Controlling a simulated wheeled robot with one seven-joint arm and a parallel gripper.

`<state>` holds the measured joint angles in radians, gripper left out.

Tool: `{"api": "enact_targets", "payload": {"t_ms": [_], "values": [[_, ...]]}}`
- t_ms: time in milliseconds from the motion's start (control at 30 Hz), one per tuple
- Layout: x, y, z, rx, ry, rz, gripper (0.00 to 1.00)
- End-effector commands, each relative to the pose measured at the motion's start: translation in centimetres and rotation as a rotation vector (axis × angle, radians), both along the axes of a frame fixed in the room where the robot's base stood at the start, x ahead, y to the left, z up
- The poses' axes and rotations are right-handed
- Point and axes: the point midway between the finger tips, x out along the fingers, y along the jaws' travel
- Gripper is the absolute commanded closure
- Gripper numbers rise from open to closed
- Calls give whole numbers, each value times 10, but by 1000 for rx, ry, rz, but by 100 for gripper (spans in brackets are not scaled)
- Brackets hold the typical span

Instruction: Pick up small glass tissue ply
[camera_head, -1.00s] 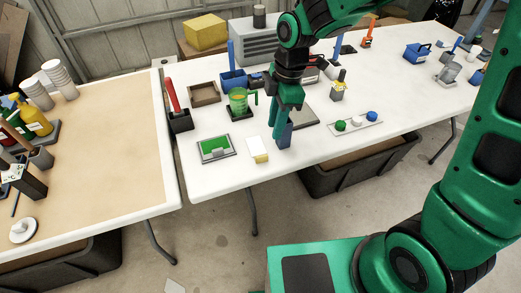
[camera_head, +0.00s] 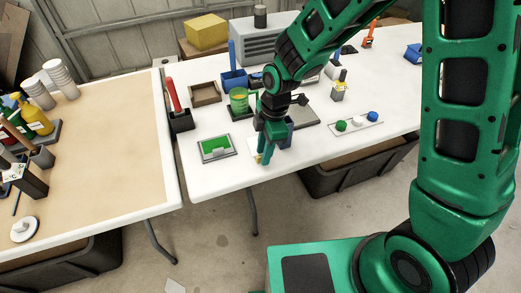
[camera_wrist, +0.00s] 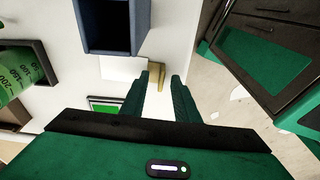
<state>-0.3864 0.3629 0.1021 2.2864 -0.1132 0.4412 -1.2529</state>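A small white piece with a yellow block at one edge lies near the table's front edge; it is the likeliest glass tissue ply, but I cannot tell for sure. In the head view my gripper (camera_head: 270,153) mostly hides it. In the wrist view the white sheet (camera_wrist: 120,68) lies beyond the left finger and the yellow block (camera_wrist: 154,76) shows between the fingertips. My gripper (camera_wrist: 163,80) is open, with its fingers apart and nothing held. It is above the piece; I cannot tell if it touches it.
A grey tray with a green panel (camera_head: 215,147) lies just left. A blue open box (camera_wrist: 110,48) stands close to the fingers. A green measuring jug (camera_head: 238,100) is behind. A strip with green, white and blue caps (camera_head: 357,124) lies right. The table's front edge is near.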

Motion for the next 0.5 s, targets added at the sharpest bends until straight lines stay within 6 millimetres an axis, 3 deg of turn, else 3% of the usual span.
{"api": "enact_targets", "payload": {"t_ms": [333,433,500], "values": [[0,1,-8,0,-1,0,72],[0,1,-8,0,-1,0,96],[0,1,-7,0,-1,0,100]]}}
